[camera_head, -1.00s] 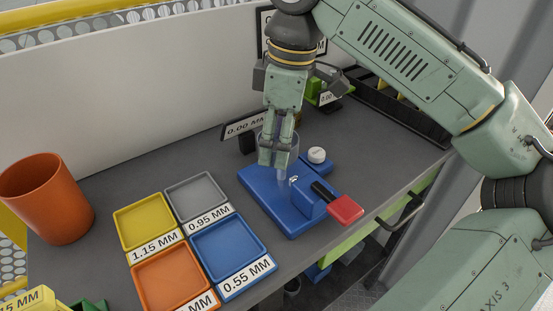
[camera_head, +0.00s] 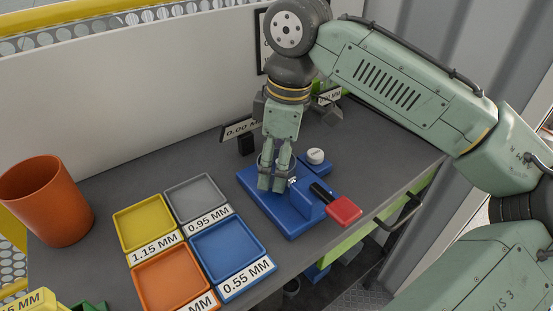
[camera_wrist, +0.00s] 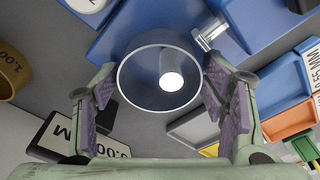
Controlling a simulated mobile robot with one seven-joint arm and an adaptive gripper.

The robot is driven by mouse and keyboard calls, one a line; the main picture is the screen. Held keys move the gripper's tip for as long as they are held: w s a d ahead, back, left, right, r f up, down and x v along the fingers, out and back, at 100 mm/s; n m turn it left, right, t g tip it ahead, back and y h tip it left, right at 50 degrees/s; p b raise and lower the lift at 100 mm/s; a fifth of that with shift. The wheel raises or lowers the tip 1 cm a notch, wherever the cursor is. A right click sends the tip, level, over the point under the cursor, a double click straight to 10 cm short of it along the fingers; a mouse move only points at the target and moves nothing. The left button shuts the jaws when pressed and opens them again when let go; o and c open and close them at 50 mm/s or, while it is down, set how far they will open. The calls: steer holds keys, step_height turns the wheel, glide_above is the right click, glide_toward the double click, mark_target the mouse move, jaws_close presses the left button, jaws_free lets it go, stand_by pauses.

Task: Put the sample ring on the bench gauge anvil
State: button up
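The bench gauge (camera_head: 289,222) is a blue block on the bench with a red lever end (camera_head: 344,211) and a white round knob. My gripper (camera_head: 271,188) points down over the gauge. The anvil (camera_wrist: 171,81), a grey post with a bright end, shows inside the ring's opening. How far the ring is down over the post cannot be told. In the head view my fingers hide most of the ring and the anvil.
Yellow (camera_head: 145,222), grey (camera_head: 197,199), blue (camera_head: 228,249) and orange (camera_head: 170,275) trays with thickness labels lie left of the gauge. An orange cup (camera_head: 46,200) stands at the far left. A 0.00 MM display (camera_head: 240,129) stands behind the gauge near the wall.

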steer(key=shift+o, duration=0.4)
steer(key=shift+r, duration=0.15)
step_height(320, 180, up, 12)
steer(key=d, duration=0.1)
steer(key=shift+d, duration=0.2)
steer(key=shift+s, duration=0.1)
steer(key=shift+c, duration=0.4)
stand_by(0.7)
